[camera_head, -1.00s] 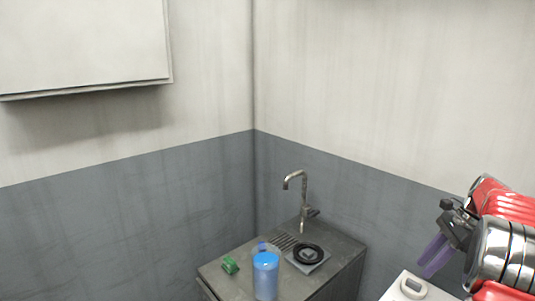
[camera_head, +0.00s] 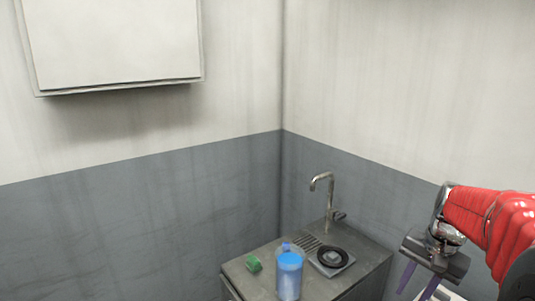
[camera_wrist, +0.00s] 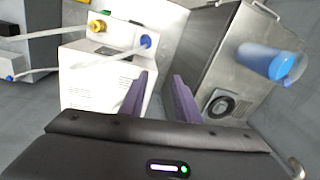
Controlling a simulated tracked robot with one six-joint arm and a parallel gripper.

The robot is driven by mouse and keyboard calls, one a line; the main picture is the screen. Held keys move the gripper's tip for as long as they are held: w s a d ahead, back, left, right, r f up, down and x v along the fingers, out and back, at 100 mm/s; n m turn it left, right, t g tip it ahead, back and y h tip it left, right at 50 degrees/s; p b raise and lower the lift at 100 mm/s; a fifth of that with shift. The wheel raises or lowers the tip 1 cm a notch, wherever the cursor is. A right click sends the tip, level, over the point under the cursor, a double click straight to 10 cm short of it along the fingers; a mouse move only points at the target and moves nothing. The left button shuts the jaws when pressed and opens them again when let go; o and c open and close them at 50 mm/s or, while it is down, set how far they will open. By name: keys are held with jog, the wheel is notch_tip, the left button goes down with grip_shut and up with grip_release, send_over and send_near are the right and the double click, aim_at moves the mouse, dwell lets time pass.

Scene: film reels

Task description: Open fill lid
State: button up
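My gripper (camera_head: 417,282) points down at the right of the head view, its two purple fingers apart. In the wrist view my gripper (camera_wrist: 160,100) is open with nothing between the fingers. A white box (camera_wrist: 85,85) with printed text stands to the left of the fingers in the wrist view. On it are a yellow fitting (camera_wrist: 97,26) and a blue ring fitting (camera_wrist: 146,41), with pale hoses running from it. I cannot tell which part is the fill lid. In the head view the box is mostly hidden behind my gripper and the bottom edge.
A metal sink counter (camera_head: 370,265) fills the corner, with a faucet (camera_head: 328,195). On it are a blue-lidded bottle (camera_head: 289,275), a green block (camera_head: 253,263) and a black round piece (camera_head: 332,257). A white wall cabinet (camera_head: 115,45) hangs at upper left.

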jog(key=s+a+r+n+t, duration=0.2)
jog(key=s+a+n, duration=0.2)
jog(key=s+a, duration=0.3)
jog(key=s+a+r+n+t, duration=0.2)
jog(key=s+a+n, duration=0.3)
jog(key=a, duration=0.9)
jog(key=shift+s+n+h, duration=0.3)
jog(key=shift+s+h, duration=0.1)
jog(key=shift+s, duration=0.6)
jog(key=shift+d, duration=0.2)
